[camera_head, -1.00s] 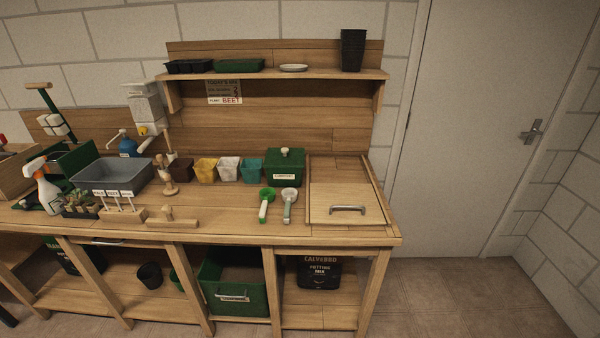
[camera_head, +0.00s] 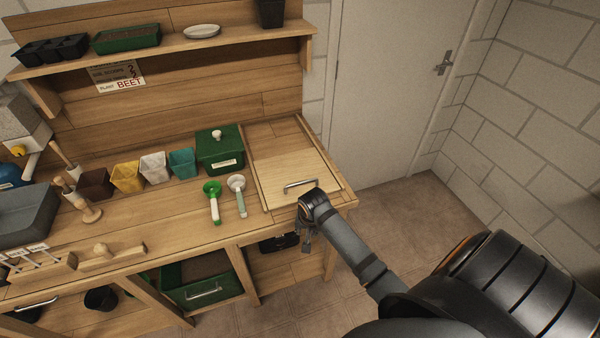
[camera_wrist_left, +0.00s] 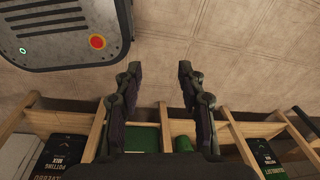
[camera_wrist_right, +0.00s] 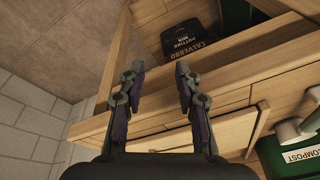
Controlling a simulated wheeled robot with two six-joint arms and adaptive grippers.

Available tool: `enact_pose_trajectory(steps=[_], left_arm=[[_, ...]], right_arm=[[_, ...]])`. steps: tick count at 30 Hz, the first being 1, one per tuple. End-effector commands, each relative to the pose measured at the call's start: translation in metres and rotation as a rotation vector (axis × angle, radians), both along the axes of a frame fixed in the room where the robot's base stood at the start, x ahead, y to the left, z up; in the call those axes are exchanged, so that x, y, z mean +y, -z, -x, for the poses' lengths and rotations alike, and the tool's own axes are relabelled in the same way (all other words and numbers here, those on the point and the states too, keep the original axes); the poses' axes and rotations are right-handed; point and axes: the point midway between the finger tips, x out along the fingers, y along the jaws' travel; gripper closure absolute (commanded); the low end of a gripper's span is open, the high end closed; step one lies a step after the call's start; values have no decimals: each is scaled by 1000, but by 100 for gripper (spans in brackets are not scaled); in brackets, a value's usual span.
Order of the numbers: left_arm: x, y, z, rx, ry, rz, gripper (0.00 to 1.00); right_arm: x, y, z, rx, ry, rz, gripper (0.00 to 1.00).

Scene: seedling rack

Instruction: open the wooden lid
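The wooden lid (camera_head: 280,172) is a pale square panel lying flat in the frame at the right end of the bench, and it is closed. A metal bar handle (camera_head: 300,184) sits near its front edge. My right gripper (camera_head: 305,243) hangs at the bench's front right edge, just in front of the lid and handle, and touches neither as far as I can tell. In the right wrist view its fingers (camera_wrist_right: 159,72) are apart with nothing between them. My left gripper (camera_wrist_left: 160,75) is open and empty, outside the head view, facing the floor and bench front.
Two scoops (camera_head: 213,202) lie left of the lid, by a green lidded box (camera_head: 220,152). Several small pots and a wooden float (camera_head: 112,256) stand further left. A shelf (camera_head: 170,45) runs above. The floor right of the bench is clear.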

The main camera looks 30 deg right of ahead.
Motion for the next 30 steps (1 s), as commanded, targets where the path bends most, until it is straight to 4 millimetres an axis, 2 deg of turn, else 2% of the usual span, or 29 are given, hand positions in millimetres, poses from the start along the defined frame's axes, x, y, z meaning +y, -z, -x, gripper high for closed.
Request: enact_pose_trajectory(steps=[1,2,5,12,18,21,24,27,30], left_arm=[[1,-10,-11,-16,1,-1,60],[1,-12,-17,-25,2,-1,60],[2,-11,-31,-47,3,-3,60],[4,-16,-15,-23,2,-6,60],[5,-18,-10,-14,2,-6,60],[4,-19,-10,-14,2,-6,60],[5,-19,-10,-15,3,-6,60],[5,-21,-10,-15,3,-6,60],[5,-25,-11,-17,3,-6,60]], right_arm=[[2,-30,-4,-12,21,-5,66],[2,-40,-7,-15,44,-9,66],[-11,-53,-33,-17,211,-46,66],[-39,-115,-86,-31,643,-148,66],[-59,-167,-116,-34,961,-229,66],[-64,-179,-121,-33,1039,-248,66],[-64,-179,-121,-30,1054,-251,66],[-64,-173,-122,-29,1052,-251,66],[-64,-158,-125,-27,1052,-252,66]])
